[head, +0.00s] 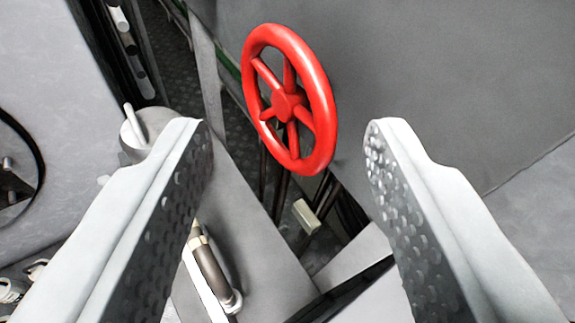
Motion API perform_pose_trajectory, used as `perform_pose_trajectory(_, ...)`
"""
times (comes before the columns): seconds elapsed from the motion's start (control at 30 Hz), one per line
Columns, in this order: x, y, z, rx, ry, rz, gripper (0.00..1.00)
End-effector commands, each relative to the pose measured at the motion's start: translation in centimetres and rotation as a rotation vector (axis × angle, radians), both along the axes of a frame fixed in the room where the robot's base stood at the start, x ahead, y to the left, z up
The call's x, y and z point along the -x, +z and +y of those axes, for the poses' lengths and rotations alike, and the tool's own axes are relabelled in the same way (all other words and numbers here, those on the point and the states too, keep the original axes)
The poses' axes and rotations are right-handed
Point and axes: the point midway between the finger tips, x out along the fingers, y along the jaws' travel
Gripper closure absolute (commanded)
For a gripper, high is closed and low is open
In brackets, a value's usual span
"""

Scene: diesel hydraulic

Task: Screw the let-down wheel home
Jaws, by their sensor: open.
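The let-down wheel (319,95) is a bright red spoked handwheel in the upper middle of the head view. It is tilted, with its face toward the lower left. My gripper (285,145) is open, with one dimpled finger at the left and one at the right. The wheel shows between and beyond the fingertips, and neither finger appears to touch it. The wheel's stem and mounting behind the hub are mostly hidden.
A large grey panel (440,80) stands behind and right of the wheel. At the left are a round grey fitting with a small lever (140,132) and a dark-rimmed round part (22,165). A metal pipe (212,272) lies low between the fingers. Dark pipes run below the wheel.

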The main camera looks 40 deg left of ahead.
Motion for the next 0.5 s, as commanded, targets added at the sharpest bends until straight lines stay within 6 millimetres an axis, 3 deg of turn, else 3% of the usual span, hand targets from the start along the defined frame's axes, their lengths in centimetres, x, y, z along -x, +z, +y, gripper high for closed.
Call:
perform_pose_trajectory(0.23, 2.7, 1.2, -3.5, 0.001, -0.002, 0.0, 0.53)
perform_pose_trajectory(0.5, 4.2, 1.9, -5.3, 0.001, 0.0, 0.001, 0.53)
